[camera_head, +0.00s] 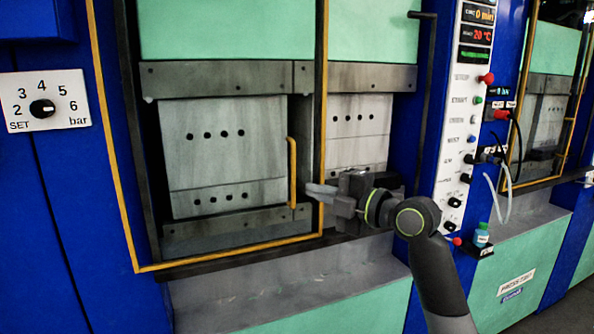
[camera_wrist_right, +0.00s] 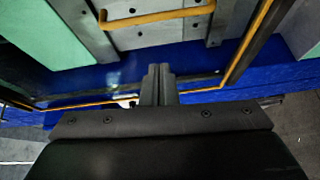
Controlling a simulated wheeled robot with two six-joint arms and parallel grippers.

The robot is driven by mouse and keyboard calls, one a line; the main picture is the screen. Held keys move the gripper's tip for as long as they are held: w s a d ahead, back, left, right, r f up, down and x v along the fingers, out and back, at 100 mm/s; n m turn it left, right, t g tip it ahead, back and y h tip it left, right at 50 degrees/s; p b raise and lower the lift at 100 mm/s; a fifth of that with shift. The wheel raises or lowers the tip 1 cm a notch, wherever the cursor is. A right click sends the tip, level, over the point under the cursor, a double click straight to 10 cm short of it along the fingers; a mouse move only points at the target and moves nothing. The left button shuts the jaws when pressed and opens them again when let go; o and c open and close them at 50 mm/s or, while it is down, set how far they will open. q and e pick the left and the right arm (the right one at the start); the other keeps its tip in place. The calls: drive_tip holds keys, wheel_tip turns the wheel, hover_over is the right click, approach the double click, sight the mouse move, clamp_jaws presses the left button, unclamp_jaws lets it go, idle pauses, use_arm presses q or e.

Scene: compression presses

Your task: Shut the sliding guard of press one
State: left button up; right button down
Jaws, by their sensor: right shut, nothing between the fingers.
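The sliding guard of the near press is a clear panel in a yellow frame (camera_head: 109,150), with a vertical yellow handle (camera_head: 292,172) near its right edge. It stands across the left and middle of the press front. The right part of the opening shows uncovered beside it. In the right wrist view the handle (camera_wrist_right: 155,17) lies beyond the fingertips, apart from them. My right gripper (camera_head: 312,190) is shut and empty, just right of the handle at the frame's right side; contact with the frame cannot be told. My left gripper is not in view.
Grey platens (camera_head: 225,150) stand behind the guard. A control panel (camera_head: 465,120) with buttons and displays is on the blue column to the right. A second press (camera_head: 545,120) stands farther right. A pressure dial (camera_head: 42,108) is at left.

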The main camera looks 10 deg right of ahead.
sight(294, 171)
drive_tip(key=shift+n, duration=0.5)
drive_tip(key=w+a+p, duration=0.1)
drive_tip(key=w+p, duration=0.1)
drive_tip(key=w+a+r+p, duration=0.1)
drive_tip(key=w+a+p, duration=0.1)
drive_tip(key=w+a+r+p, duration=0.1)
drive_tip(key=w+p, duration=0.1)
drive_tip(key=w, duration=0.1)
drive_tip(key=shift+a, duration=0.2)
drive_tip(key=shift+w+d+p, duration=0.2)
drive_tip(key=shift+d+p, duration=0.05)
drive_tip(key=shift+p, duration=0.05)
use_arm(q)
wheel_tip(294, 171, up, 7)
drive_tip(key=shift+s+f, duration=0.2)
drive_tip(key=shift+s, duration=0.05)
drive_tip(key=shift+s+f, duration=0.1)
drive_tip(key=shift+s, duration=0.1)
use_arm(e)
drive_tip(key=shift+a, duration=0.1)
